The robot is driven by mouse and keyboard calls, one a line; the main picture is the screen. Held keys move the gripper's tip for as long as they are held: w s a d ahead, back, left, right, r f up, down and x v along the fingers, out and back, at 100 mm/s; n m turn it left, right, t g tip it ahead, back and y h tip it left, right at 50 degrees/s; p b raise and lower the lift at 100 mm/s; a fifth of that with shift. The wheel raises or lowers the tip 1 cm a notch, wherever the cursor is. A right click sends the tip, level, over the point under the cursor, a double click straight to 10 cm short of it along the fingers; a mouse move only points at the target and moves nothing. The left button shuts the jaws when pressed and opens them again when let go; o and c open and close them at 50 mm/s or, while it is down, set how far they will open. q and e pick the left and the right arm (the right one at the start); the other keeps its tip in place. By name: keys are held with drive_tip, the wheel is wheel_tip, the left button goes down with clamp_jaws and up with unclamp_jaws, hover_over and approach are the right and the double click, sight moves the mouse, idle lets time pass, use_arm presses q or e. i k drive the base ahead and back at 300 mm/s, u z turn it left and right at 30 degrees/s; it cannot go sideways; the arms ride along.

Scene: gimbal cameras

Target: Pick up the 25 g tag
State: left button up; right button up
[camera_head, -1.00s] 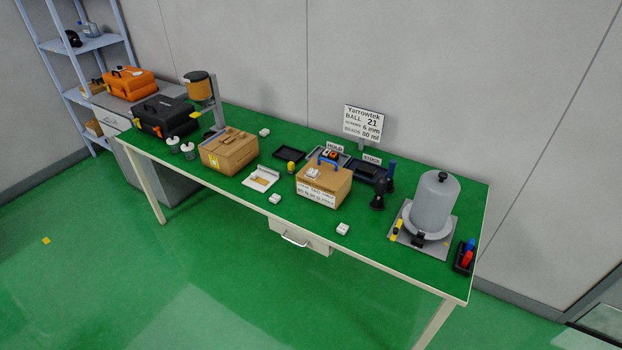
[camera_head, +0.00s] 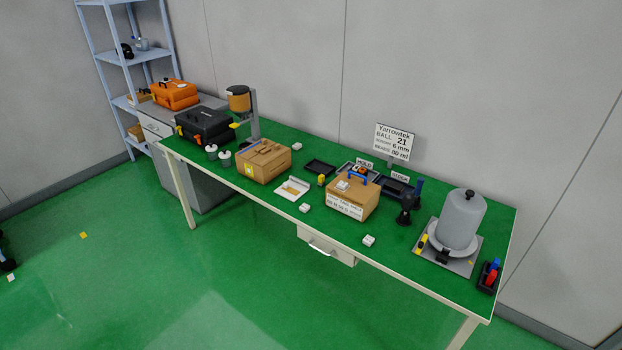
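No label reading 25 g can be made out, so I cannot tell which piece is the 25 g tag. Small white blocks lie on the green table: one near the front edge (camera_head: 368,241), one left of the front box (camera_head: 305,208), and one further back (camera_head: 297,146). Another small white piece (camera_head: 342,185) is on top of the cardboard box with a blue handle (camera_head: 352,200). A yellow square (camera_head: 83,235) and a pale square (camera_head: 11,278) lie on the floor. Neither of my grippers can be made out.
The long table (camera_head: 420,262) carries another cardboard box (camera_head: 263,161), a black case (camera_head: 204,126), a grey bell-shaped vessel (camera_head: 461,220) and a sign (camera_head: 394,141). An orange case (camera_head: 174,95) sits on a cabinet beside shelving. The floor in front is clear. A dark, unclear object cuts the left edge.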

sight(341, 185)
drive_tip(key=u, duration=0.3)
drive_tip(key=i, duration=0.85)
